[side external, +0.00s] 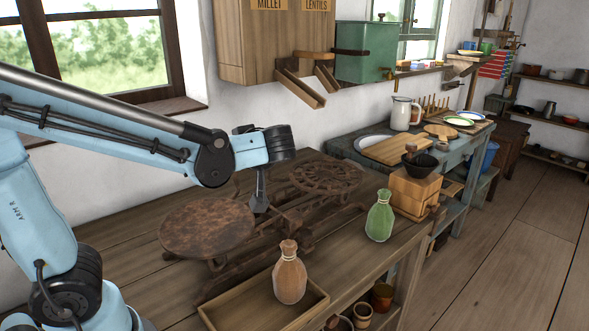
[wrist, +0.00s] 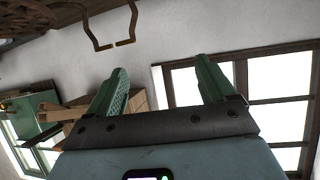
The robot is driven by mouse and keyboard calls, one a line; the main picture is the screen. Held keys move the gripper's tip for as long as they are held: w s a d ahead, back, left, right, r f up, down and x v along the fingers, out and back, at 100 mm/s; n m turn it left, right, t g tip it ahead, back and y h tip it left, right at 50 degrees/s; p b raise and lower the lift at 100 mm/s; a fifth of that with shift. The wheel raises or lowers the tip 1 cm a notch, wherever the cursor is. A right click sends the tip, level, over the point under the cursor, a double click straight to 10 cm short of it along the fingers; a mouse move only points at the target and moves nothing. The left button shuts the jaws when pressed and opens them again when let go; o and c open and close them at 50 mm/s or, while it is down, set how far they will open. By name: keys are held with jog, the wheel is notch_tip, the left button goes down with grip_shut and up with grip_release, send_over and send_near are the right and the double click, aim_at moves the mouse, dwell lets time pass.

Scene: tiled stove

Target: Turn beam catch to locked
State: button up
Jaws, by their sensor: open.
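A rusty balance scale (side external: 281,222) stands on the wooden table, with a plain round pan (side external: 207,227) at left and an openwork pan (side external: 327,173) at right. A slim grey upright piece (side external: 260,194) shows over its middle, under my wrist; I cannot tell whether it belongs to the scale or to my gripper. I cannot make out the beam catch surely. In the wrist view, my gripper (wrist: 161,67) is open and empty, its two green fingers apart. A dark bent bracket (wrist: 102,38) and part of the rusty openwork (wrist: 25,18) lie beyond the fingertips.
A brown bottle (side external: 289,274) stands in a shallow wooden tray (side external: 222,316) in front of the scale. A green bottle (side external: 380,217) and a wooden grinder (side external: 414,192) stand at right. A wall cabinet (side external: 275,45) hangs behind, right of the window (side external: 105,50).

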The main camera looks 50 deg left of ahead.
jog(key=shift+w+f+m, duration=0.1)
jog(key=shift+f+m, duration=0.05)
jog(key=shift+m, duration=0.25)
jog(key=shift+c, duration=1.1)
jog(key=shift+w+d+f+m+h, duration=0.2)
jog(key=shift+m+h, duration=0.2)
jog(key=shift+m, duration=0.2)
jog(key=shift+c, duration=0.7)
jog(key=m+g+h, duration=0.2)
jog(key=m+h, duration=1)
jog(key=m, duration=2)
send_near(305, 232)
notch_tip(305, 232, down, 9)
jog(key=shift+s+d+r, duration=0.1)
jog(key=shift+d+r, duration=0.05)
